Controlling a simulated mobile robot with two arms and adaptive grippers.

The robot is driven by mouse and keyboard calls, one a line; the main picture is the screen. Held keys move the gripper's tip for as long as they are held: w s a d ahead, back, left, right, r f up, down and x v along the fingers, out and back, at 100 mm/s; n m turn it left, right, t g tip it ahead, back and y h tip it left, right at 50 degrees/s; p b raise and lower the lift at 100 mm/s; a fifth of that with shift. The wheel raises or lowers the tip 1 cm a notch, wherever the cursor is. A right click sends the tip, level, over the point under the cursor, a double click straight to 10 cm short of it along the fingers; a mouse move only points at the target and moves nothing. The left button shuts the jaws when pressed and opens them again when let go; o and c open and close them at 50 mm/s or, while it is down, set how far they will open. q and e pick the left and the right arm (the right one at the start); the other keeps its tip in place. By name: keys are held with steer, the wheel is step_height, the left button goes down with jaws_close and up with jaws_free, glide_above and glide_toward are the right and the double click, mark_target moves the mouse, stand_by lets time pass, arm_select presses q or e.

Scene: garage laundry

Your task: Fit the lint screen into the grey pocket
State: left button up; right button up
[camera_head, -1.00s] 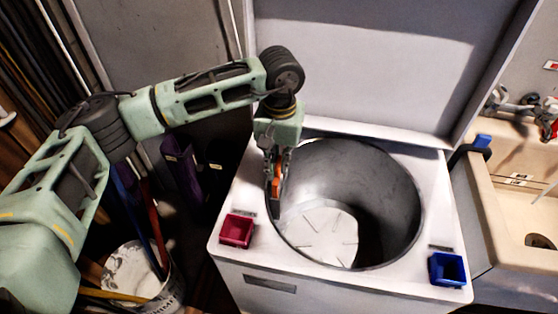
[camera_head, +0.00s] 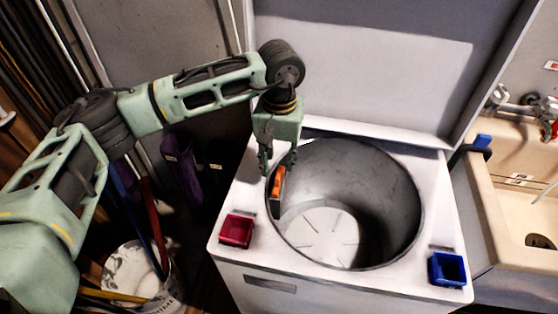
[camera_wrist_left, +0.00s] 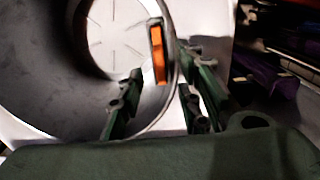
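The lint screen (camera_head: 277,182) shows as an upright orange piece at the left inner rim of the washer drum. It also shows in the left wrist view (camera_wrist_left: 158,55), with a dark edge around it. The grey pocket (camera_head: 278,207) appears to be the narrow grey part just below the orange on the drum wall. I cannot tell how deep the screen sits in it. My left gripper (camera_head: 278,165) is open just above the screen, its fingers spread to either side. In the left wrist view the fingers (camera_wrist_left: 158,66) are apart and empty. My right gripper is out of view.
The open drum (camera_head: 395,200) lies right of the screen, in a white washer top (camera_head: 335,277) with its lid raised behind. A bucket (camera_head: 140,275) stands left, a sink (camera_head: 520,205) right.

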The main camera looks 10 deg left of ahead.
arm_select(q)
step_height(320, 180, up, 11)
stand_by(0.3)
steer(key=shift+f, duration=0.1)
stand_by(0.4)
